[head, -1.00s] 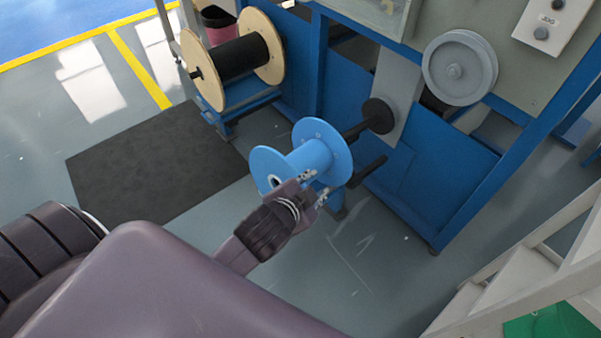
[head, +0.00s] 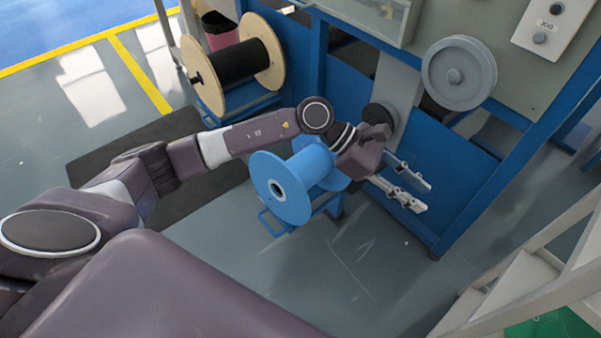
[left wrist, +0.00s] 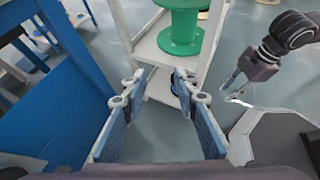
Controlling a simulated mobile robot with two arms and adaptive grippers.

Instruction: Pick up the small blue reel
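The small blue reel (head: 283,190) is light blue and lies on its side in front of the blue machine in the head view. Its near flange with the centre hole shows; part of its far side is hidden by my left arm. My left gripper (head: 408,187) is past the reel, on its right, open and empty. In the left wrist view my left gripper (left wrist: 158,82) also shows open with nothing between the fingers. My right gripper (left wrist: 234,88) shows small at the right of that view, its fingers seemingly apart and empty. The blue reel is not in the left wrist view.
The machine has a grey wheel (head: 459,72) and a dark round spindle end (head: 381,117) beside my left wrist. A wooden-flanged black reel (head: 240,63) sits at the back left. A white rack (head: 500,295) is at lower right; a green reel (left wrist: 182,27) shows on it.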

